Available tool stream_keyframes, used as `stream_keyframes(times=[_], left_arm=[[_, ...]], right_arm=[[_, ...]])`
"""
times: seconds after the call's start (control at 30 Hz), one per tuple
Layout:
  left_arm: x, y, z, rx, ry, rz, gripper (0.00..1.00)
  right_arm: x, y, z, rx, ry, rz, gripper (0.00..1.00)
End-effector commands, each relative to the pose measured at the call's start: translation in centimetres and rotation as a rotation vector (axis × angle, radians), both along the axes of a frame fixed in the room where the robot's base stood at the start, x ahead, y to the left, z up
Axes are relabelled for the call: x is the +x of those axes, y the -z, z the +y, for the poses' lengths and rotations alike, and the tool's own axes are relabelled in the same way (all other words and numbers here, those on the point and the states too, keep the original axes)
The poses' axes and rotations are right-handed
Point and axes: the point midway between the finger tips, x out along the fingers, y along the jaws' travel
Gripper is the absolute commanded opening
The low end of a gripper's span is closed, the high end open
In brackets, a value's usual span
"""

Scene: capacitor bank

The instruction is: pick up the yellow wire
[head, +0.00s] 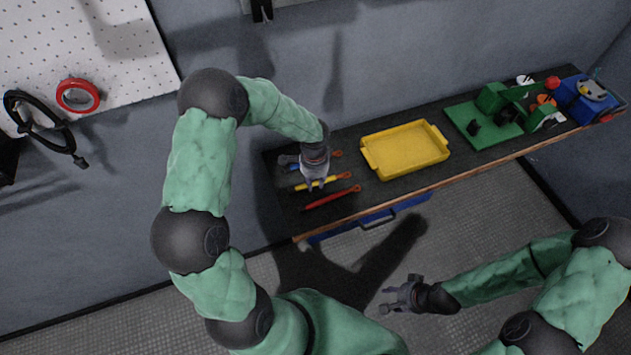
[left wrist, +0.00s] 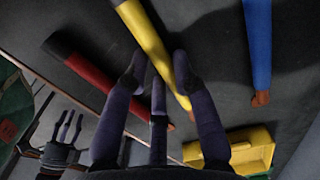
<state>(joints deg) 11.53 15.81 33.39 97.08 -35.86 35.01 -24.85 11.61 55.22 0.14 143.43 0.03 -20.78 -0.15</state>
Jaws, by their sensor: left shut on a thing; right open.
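The yellow wire (head: 331,181) lies on the dark shelf between a blue wire and a red wire, with an orange-red tip at its right end. My left gripper (head: 314,183) is over it from above. In the left wrist view the yellow wire (left wrist: 147,40) runs between the two fingertips of my left gripper (left wrist: 158,68), which are shut on it. It appears at or very near the shelf surface. My right gripper (head: 392,298) is open and empty, over the floor away from the shelf.
The red wire (head: 328,198) lies toward the shelf's front edge, and the blue wire (head: 296,166) lies behind. A yellow tray (head: 446,157) is to the right. A green board (head: 462,119) with parts and a blue item (head: 581,103) stand farther right.

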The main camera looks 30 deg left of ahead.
Motion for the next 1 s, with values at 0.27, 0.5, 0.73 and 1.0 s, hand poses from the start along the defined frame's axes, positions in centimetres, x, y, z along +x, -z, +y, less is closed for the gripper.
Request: stream_keyframes(times=[0.27, 0.5, 0.73, 1.0], left_arm=[[0.1, -2.4, 0.0, 0.001, 0.0, -0.005, 0.0], [-0.3, -6.8, -3.1, 0.001, 0.004, -0.006, 0.0], [-1.1, -10.4, -8.0, -0.001, 0.008, -0.004, 0.0], [-1.7, -12.4, -12.4, -0.001, 0.003, -0.002, 0.0]], right_arm=[[0.0, -0.3, 0.0, 0.0, 0.0, 0.0, 0.44], [0.0, -0.7, 0.0, 0.0, 0.0, 0.0, 0.44], [0.0, -0.8, 0.0, 0.0, 0.0, 0.0, 0.44], [0.0, -0.9, 0.0, 0.0, 0.0, 0.0, 0.44]])
